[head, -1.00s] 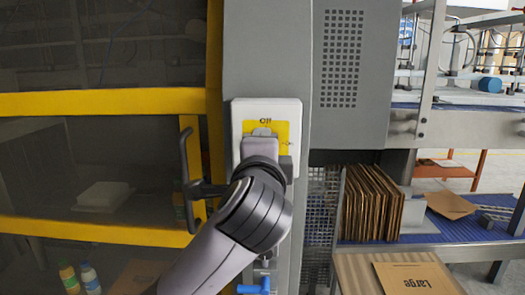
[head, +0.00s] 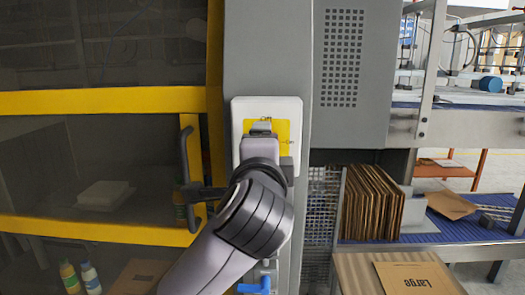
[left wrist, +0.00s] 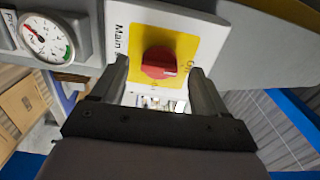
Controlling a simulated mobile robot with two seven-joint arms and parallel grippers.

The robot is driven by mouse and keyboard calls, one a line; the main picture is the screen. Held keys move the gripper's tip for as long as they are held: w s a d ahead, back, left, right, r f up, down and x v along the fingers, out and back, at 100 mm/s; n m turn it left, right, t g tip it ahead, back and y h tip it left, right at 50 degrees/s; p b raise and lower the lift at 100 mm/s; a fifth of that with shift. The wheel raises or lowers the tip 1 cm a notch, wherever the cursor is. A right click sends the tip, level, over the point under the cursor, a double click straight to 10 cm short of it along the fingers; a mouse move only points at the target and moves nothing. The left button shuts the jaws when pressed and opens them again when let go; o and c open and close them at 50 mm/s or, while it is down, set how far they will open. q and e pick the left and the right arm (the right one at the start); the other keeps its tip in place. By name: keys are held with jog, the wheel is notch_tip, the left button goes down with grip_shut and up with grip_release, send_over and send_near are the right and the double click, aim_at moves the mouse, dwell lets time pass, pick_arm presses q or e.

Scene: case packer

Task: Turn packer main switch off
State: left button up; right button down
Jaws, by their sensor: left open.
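The packer main switch is a red knob (left wrist: 158,63) on a yellow plate (left wrist: 187,46) in the left wrist view, with "Main" lettered beside it. In the head view the yellow plate (head: 284,130) sits on a white box (head: 239,125), with "Off" at its top and "On" at its right. My left gripper (left wrist: 158,68) is open, one finger on each side of the knob; I cannot tell whether they touch it. In the head view my left gripper (head: 262,132) and wrist hide the knob. Which mark the knob points to is unclear. My right gripper is not in view.
The switch box is on a grey column (head: 265,50). A black door handle (head: 188,165) on the yellow frame (head: 100,103) is close beside my left arm. A round gauge (left wrist: 46,40) is near the plate in the wrist view. Flat cardboard (head: 370,203) stands at right.

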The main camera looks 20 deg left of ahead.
pick_arm(q)
jog(key=v, duration=0.6)
jog(key=shift+b, duration=0.45)
jog(key=shift+f, duration=0.1)
notch_tip(320, 180, down, 31)
jog(key=w+n+g+h, duration=0.1)
jog(key=n+g+h, duration=0.3)
jog(key=h, duration=0.2)
jog(key=s+a+f+n+g, duration=0.1)
jog(key=s+a+f+n, duration=0.2)
jog(key=s+f, duration=0.6)
jog(key=s+a+f+n+g+h, duration=0.1)
jog(key=s+a+f+n+g, duration=0.1)
jog(key=s+f+n, duration=0.3)
jog(key=s+a+f, duration=0.1)
jog(key=s+f, duration=0.3)
jog(key=f, duration=0.2)
jog(key=shift+a, duration=0.15)
